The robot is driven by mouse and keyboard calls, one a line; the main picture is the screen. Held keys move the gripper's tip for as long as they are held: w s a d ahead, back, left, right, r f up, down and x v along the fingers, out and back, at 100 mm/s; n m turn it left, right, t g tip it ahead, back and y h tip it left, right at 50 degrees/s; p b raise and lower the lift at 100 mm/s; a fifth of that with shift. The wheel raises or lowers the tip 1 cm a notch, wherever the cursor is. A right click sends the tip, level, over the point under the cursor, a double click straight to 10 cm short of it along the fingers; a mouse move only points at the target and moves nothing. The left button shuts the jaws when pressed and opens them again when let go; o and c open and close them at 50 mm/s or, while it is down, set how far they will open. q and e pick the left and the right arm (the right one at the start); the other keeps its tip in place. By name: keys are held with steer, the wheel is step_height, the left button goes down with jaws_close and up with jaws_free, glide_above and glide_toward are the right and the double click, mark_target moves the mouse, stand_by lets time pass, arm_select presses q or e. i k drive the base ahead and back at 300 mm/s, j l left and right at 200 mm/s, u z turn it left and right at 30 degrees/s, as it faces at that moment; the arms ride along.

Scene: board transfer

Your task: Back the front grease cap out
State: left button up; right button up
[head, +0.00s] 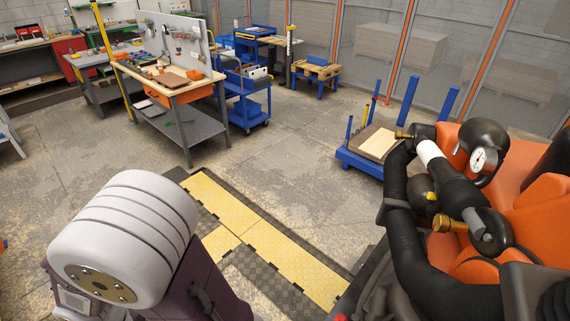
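An orange machine (535,215) with thick black hoses fills the right side of the head view. A brass fitting (449,223) sticks out to the left from its lower dark housing. A second brass fitting (403,135) points left from the upper housing, near a round white gauge (479,160). A small yellow piece (432,196) sits between them. I cannot tell which of these is the front grease cap. Neither my left nor my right gripper shows in this view.
A large grey ribbed cylinder (135,235) stands close at the lower left; I cannot tell what it belongs to. Yellow floor plates (265,240) lie between it and the machine. A workbench (195,125), a blue cart (245,105) and a blue pallet trolley (360,165) stand farther back.

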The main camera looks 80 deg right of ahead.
mark_target(441, 223)
steer(key=i+l+u, duration=0.1)
steer(key=i+l, duration=0.15)
steer(key=i+l+u, duration=0.15)
steer(key=l, duration=0.3)
steer(key=i+l+u, duration=0.1)
steer(key=i+l, duration=0.25)
steer(key=i+l+u, duration=0.15)
steer(key=l, duration=0.3)
steer(key=l+u, duration=0.1)
steer(key=u, duration=1.05)
steer(key=k+u, duration=0.15)
steer(key=u, duration=0.4)
steer(key=l+u, duration=0.1)
steer(key=u, duration=0.5)
steer(key=k+u, duration=0.1)
steer(key=u, duration=0.45)
steer(key=j+u, duration=0.1)
steer(key=u, duration=0.45)
steer(key=k+j+u, duration=0.1)
steer(key=u, duration=0.5)
steer(key=j+u, duration=0.1)
steer(key=u, duration=0.45)
steer(key=k, duration=0.05)
